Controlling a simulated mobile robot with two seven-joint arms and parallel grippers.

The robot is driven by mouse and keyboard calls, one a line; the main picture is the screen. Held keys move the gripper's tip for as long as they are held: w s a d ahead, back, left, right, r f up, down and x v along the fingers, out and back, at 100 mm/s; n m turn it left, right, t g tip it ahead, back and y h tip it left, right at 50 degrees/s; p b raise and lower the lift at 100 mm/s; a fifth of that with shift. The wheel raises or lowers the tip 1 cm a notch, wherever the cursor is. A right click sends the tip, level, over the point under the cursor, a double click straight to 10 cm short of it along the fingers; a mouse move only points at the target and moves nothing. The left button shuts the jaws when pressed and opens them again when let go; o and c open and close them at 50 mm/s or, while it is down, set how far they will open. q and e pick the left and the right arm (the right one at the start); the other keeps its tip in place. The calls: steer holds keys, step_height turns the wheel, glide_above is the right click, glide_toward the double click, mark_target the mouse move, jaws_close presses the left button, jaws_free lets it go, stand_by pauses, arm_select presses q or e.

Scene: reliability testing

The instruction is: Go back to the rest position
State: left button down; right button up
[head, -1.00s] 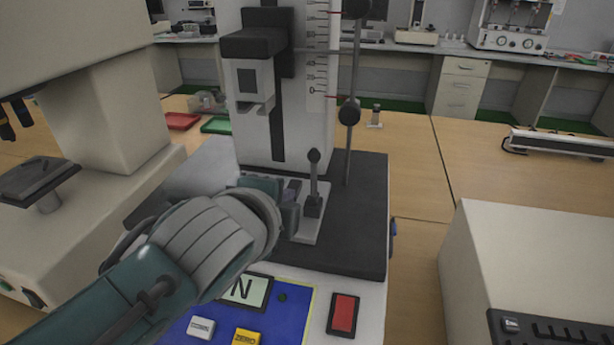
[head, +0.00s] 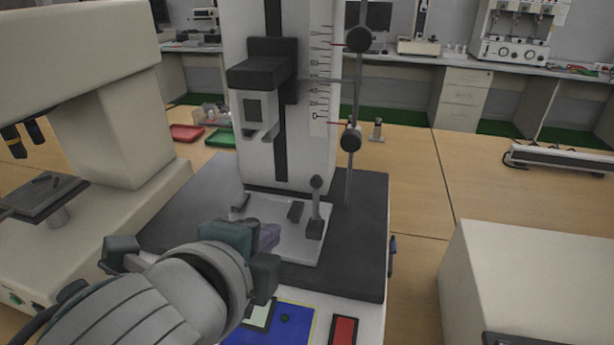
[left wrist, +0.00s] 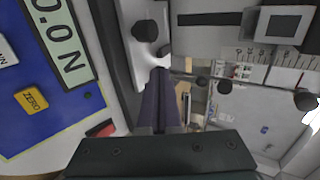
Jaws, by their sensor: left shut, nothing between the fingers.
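My left gripper (head: 268,236) is in front of the test machine (head: 350,205), over the near edge of its grey fixture plate (head: 270,210). Its purple fingers (left wrist: 158,105) are shut with nothing between them in the left wrist view. The plate has a small upright lever (head: 315,205) at its right and a small dark block on it. The machine's blue panel with display (left wrist: 60,45) and yellow ZERO button (left wrist: 32,100) shows in the left wrist view. My left forearm hides part of the panel in the head view. My right gripper is not in view.
A beige microscope-like machine (head: 110,130) stands close on the left. A beige box (head: 535,275) stands at the right. Red (head: 187,133) and green (head: 221,138) trays lie behind.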

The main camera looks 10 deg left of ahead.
arm_select(q)
steer(key=s+a+n+g, duration=0.4)
steer(key=s+n, duration=0.4)
steer(key=s, duration=0.2)
steer(key=s+a+n+g, duration=0.35)
steer(key=s+n, duration=0.45)
steer(key=s, duration=0.3)
step_height(320, 180, up, 38)
steer(key=p, duration=3.7)
steer(key=shift+s+d+f+g+p, duration=0.25)
steer(key=shift+s+g+p, duration=0.1)
steer(key=shift+s+g, duration=0.1)
